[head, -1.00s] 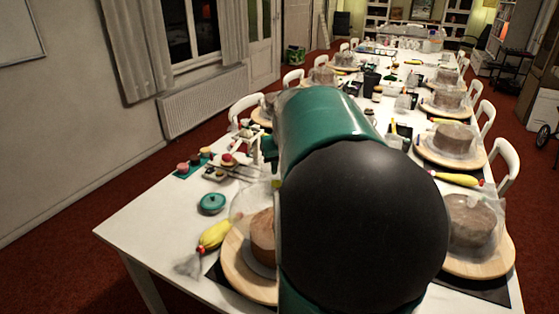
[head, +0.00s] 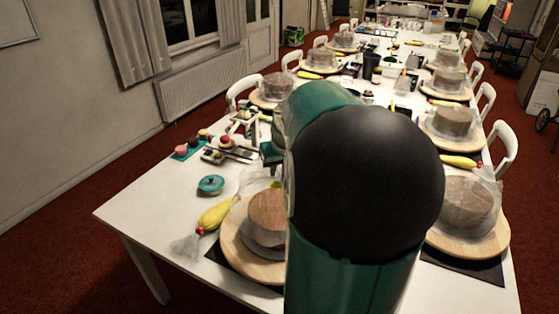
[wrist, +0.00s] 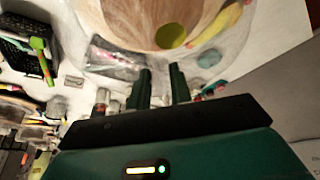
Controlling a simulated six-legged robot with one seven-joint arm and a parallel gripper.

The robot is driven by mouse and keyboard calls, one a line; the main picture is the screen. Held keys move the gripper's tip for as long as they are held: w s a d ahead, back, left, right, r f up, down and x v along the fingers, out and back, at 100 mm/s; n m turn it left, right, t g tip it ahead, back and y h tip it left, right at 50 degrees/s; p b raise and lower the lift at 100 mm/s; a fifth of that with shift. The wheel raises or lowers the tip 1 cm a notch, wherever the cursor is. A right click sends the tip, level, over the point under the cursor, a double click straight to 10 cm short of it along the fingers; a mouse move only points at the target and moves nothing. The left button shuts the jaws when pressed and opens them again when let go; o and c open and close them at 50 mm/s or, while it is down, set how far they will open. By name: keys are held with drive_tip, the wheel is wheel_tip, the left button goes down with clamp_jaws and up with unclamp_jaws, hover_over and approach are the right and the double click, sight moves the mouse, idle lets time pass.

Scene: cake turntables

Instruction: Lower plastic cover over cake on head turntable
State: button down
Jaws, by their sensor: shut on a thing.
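The near-left brown cake (head: 266,215) sits on a round wooden turntable (head: 243,258) at the near end of the table. A clear plastic cover (head: 250,188) shows around and above this cake, with a yellow-green spot near its top. The cover also fills the top of the wrist view (wrist: 88,40), over a brown round surface. My gripper (wrist: 161,70) is shut on the cover; its two fingers reach the clear edge. Its fingertips are hidden behind my arm in the head view. My arm hides the cake's right side, and the cover's lower rim is unclear.
A yellow piping bag (head: 216,215) and a teal lidded pot (head: 211,185) lie left of the turntable. Another covered cake (head: 467,203) stands at right. Cupcakes (head: 190,147) sit farther back. The table's near-left corner is clear.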

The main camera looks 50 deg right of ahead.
sight(280, 174)
drive_tip(key=shift+f, duration=5.05)
drive_tip(key=c, duration=1.2)
unclamp_jaws()
drive_tip(key=shift+r, duration=0.1)
drive_tip(key=shift+r, duration=3.45)
